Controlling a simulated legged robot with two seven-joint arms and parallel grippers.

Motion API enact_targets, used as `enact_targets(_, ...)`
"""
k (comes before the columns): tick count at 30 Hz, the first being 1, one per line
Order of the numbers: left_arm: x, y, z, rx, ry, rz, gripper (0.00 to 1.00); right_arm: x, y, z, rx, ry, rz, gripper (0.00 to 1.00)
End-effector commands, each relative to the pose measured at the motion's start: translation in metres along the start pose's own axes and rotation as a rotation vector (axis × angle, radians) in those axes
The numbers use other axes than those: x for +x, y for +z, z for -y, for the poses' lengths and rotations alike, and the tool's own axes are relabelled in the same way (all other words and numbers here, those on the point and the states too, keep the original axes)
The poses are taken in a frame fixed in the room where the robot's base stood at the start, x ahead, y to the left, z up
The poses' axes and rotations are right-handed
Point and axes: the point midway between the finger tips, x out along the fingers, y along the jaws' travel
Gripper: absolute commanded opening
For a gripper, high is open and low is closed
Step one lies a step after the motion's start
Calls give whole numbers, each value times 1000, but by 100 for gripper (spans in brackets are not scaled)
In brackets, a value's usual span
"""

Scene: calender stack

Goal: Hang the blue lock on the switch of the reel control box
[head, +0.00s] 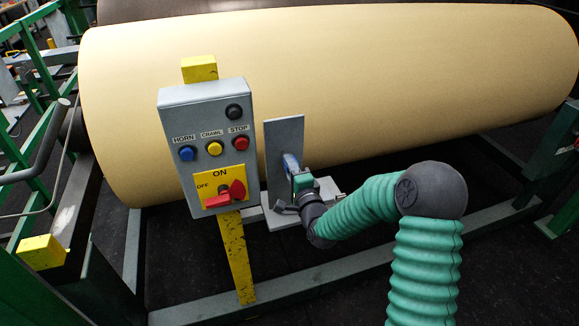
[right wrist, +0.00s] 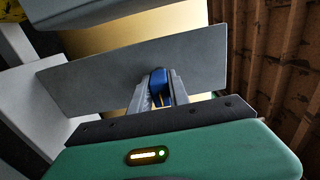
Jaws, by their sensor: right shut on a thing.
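The blue lock (right wrist: 160,88) is between the fingers of my right gripper (right wrist: 156,92), which is shut on it. In the head view the lock (head: 291,163) shows as a small blue patch in front of a grey upright plate (head: 284,140). My right gripper (head: 297,175) is just right of the reel control box (head: 205,120). The red switch (head: 224,195) sits on a yellow ON/OFF plate low on the box, apart from the lock. The lock's shackle is not clear. My left gripper is not in view.
The box stands on a yellow post (head: 238,260). A large cream roll (head: 330,80) lies behind it. The grey plate stands on a flat base right of the box, close to the gripper. Green frames flank the sides, and a floor beam (head: 345,268) runs in front.

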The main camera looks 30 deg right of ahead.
Motion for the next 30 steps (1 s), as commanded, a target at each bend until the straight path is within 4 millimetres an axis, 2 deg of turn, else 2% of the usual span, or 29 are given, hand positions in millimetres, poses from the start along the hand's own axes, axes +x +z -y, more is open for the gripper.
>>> enact_targets(14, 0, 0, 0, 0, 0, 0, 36, -2, -4, -2, 0, 4, -10, 0)
enact_targets(30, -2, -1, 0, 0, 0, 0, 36, -28, -4, -1, -1, 3, -8, 0)
